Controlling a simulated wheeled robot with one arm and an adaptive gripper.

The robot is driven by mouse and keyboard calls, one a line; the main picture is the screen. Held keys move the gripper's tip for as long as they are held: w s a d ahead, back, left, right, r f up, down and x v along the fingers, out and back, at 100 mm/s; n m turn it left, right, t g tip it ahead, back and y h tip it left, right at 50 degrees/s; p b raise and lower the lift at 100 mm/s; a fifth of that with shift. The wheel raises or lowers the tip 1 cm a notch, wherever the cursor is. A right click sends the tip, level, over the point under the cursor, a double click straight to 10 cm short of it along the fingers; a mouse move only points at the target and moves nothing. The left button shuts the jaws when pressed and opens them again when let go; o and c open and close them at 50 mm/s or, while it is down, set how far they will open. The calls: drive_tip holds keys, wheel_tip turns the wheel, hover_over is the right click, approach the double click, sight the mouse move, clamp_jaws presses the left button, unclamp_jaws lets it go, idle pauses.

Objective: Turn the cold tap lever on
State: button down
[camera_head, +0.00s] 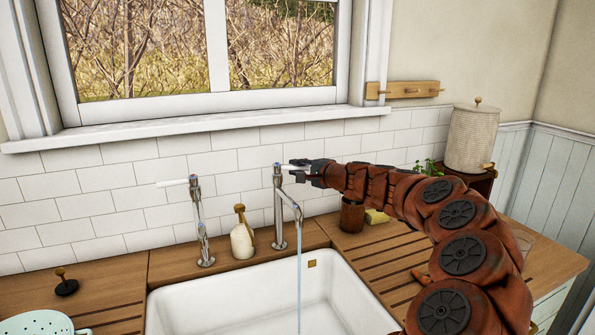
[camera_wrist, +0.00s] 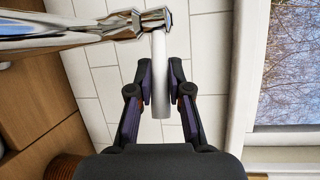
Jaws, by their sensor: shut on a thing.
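Two chrome taps stand behind the white sink. The right tap (camera_head: 279,215) has a white lever (camera_wrist: 159,75) pointing right, and a thin stream of water (camera_head: 299,275) falls from its spout into the sink. My gripper (camera_head: 298,169) is at this lever; in the wrist view its two fingers (camera_wrist: 161,78) lie on either side of the lever and are shut on it. The left tap (camera_head: 201,225) has its white lever (camera_head: 172,183) pointing left, with no water seen from it. I cannot read a hot or cold mark on either tap.
A cream soap bottle (camera_head: 242,240) stands between the taps. The sink (camera_head: 225,297) is in front. A window sill (camera_head: 200,129) runs above the tiles.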

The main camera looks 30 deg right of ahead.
drive_tip(key=c, duration=1.1)
unclamp_jaws()
drive_tip(key=shift+s, duration=0.1)
drive_tip(key=v, duration=1.2)
drive_tip(key=shift+a, duration=0.15)
